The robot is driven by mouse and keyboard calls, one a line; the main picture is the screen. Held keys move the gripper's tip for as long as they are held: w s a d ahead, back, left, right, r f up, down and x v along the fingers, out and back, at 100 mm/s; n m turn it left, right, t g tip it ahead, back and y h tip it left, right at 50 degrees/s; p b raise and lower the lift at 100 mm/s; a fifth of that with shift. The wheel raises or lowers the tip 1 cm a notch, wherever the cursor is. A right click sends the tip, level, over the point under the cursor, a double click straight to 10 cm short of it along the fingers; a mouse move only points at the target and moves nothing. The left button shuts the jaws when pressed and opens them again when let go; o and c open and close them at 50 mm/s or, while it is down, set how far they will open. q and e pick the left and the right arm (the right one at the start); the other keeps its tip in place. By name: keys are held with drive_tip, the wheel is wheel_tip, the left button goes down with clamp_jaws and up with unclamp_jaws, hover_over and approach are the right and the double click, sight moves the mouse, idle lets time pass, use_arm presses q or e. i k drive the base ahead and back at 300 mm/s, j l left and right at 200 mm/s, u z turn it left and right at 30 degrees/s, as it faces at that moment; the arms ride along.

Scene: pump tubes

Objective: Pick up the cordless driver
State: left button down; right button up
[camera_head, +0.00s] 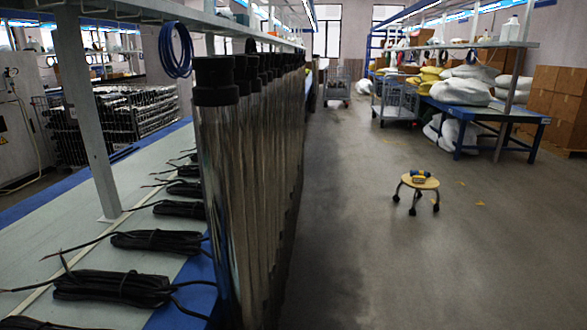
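A small yellow and blue object (419,175) lies on a round stool (405,183) on the floor, right of the middle in the head view. It may be the cordless driver, but it is too small and far off to tell its shape. The stool has a light wooden seat and dark casters. Neither of my grippers shows in the head view.
A row of upright metal tubes with black caps (216,95) stands along the workbench (180,262) close on the left. Black cable bundles (113,288) lie on the bench. A blue-edged table (497,116) with white sacks stands at the right.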

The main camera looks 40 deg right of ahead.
sight(418, 177)
drive_tip(key=l+z, duration=0.35)
drive_tip(key=z, duration=0.15)
drive_tip(key=i+l+z, duration=0.15)
drive_tip(key=l+z, duration=0.3)
drive_tip(key=i+l+z, duration=0.15)
drive_tip(key=z, duration=0.35)
drive_tip(key=i+l+z, duration=0.2)
drive_tip(key=z, duration=0.25)
drive_tip(key=i+l+z, duration=0.3)
drive_tip(key=z, duration=0.15)
drive_tip(key=i+l+z, duration=0.1)
drive_tip(key=i+z, duration=0.3)
drive_tip(key=i, duration=0.15)
drive_tip(key=i+l+u, duration=0.2)
drive_tip(key=i+u, duration=0.2)
drive_tip(key=i, duration=0.35)
drive_tip(key=i+l+u, duration=0.35)
drive_tip(key=i, duration=0.4)
drive_tip(key=i+l+u, duration=0.4)
drive_tip(key=i+l, duration=0.2)
drive_tip(key=l, duration=0.15)
drive_tip(key=i+z, duration=0.45)
drive_tip(key=i, duration=2.15)
